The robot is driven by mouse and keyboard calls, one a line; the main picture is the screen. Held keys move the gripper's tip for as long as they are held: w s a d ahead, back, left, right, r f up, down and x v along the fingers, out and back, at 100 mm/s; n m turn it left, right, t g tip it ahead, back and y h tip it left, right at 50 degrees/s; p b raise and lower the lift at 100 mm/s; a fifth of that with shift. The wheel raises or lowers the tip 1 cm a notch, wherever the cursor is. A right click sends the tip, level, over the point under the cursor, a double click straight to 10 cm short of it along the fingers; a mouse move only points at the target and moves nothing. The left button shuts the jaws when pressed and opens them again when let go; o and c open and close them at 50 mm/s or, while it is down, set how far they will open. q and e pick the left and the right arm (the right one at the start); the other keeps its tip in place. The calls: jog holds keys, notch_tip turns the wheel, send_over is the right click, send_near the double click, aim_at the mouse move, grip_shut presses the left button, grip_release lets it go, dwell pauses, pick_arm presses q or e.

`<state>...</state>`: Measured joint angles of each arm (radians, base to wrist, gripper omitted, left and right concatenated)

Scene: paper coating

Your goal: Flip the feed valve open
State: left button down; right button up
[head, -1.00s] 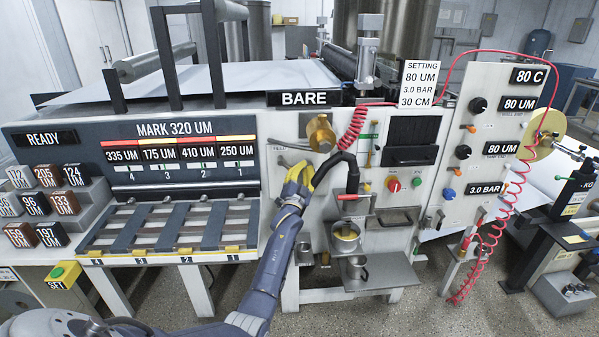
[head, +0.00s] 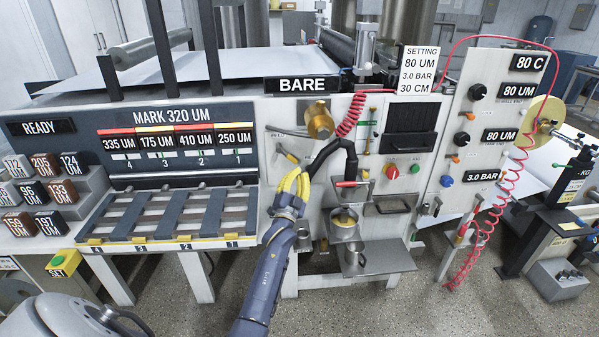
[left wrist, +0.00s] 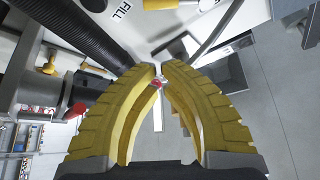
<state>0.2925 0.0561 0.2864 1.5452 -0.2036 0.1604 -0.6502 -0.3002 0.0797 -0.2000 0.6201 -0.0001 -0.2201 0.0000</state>
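A black forked pipe (head: 330,153) on the white machine front has a red-handled lever (head: 350,184) at its lower right outlet, which looks like the feed valve. The red handle lies roughly level. Below it a metal pot (head: 344,222) with yellow content stands on a small shelf. My left gripper (head: 304,174), with yellow fingers, is left of the lever and close to the pipe's left branch. I cannot tell whether it touches the pipe. In the left wrist view its fingertips (left wrist: 159,70) meet, with nothing clearly held. My right gripper is out of view.
A red coiled hose (head: 497,210) hangs at the right. The slotted rack (head: 170,215) lies left of the gripper.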

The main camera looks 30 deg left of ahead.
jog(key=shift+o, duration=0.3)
